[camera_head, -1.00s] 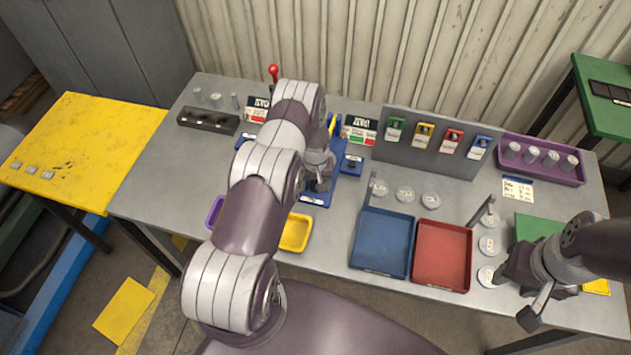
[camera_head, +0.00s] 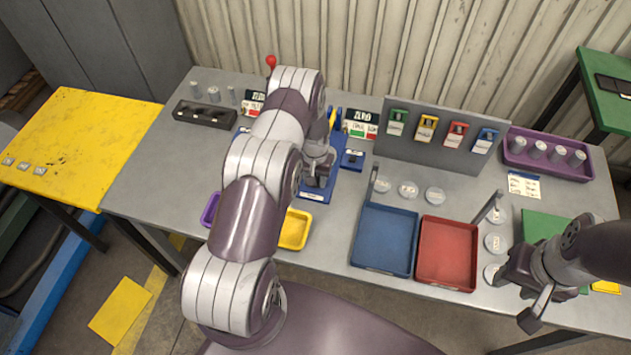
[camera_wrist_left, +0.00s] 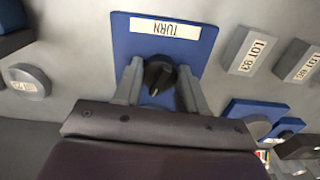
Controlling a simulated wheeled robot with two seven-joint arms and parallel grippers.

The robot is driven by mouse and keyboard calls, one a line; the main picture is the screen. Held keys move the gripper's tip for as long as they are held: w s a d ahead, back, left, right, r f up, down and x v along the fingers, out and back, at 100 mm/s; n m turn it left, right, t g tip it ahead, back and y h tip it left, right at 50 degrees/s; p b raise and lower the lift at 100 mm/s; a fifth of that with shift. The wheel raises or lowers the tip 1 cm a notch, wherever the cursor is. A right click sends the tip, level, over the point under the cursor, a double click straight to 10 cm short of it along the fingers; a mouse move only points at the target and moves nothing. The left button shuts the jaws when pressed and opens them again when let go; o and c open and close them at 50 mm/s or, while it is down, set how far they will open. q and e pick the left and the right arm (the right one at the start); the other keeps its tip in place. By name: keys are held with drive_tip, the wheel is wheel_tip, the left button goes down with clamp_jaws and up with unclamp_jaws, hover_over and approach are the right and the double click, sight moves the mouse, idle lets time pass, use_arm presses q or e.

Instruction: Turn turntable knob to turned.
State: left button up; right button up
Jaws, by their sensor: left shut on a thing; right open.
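The turntable knob (camera_wrist_left: 158,76) is a dark knob on a blue plate (camera_wrist_left: 190,52) labelled "TURN" in the left wrist view. My left gripper (camera_wrist_left: 160,88) has its two grey fingers on either side of the knob, shut on it. In the head view my left arm reaches over the table and its gripper (camera_head: 318,178) is down at the blue fixture (camera_head: 322,192); the knob is hidden there. My right gripper (camera_head: 527,305) is open and empty at the table's front right.
A blue tray (camera_head: 384,238) and a red tray (camera_head: 447,252) lie right of my left gripper. A yellow tray (camera_head: 294,230) sits at the front edge. A grey panel (camera_head: 437,145) with coloured holders stands behind. Round discs (camera_head: 409,188) lie near the trays.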

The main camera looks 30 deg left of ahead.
use_arm(q)
drive_tip(key=m+b, duration=0.2)
drive_tip(key=m, duration=0.1)
drive_tip(key=shift+f+b, duration=0.1)
drive_tip(key=shift+b, duration=0.2)
drive_tip(key=shift+a+m+b, duration=0.1)
drive_tip(key=shift+m+b, duration=0.6)
drive_tip(key=shift+m, duration=0.4)
drive_tip(key=shift+r, duration=0.2)
drive_tip(key=o, duration=0.8)
drive_tip(key=shift+o, duration=1.3)
drive_tip(key=shift+s, duration=0.15)
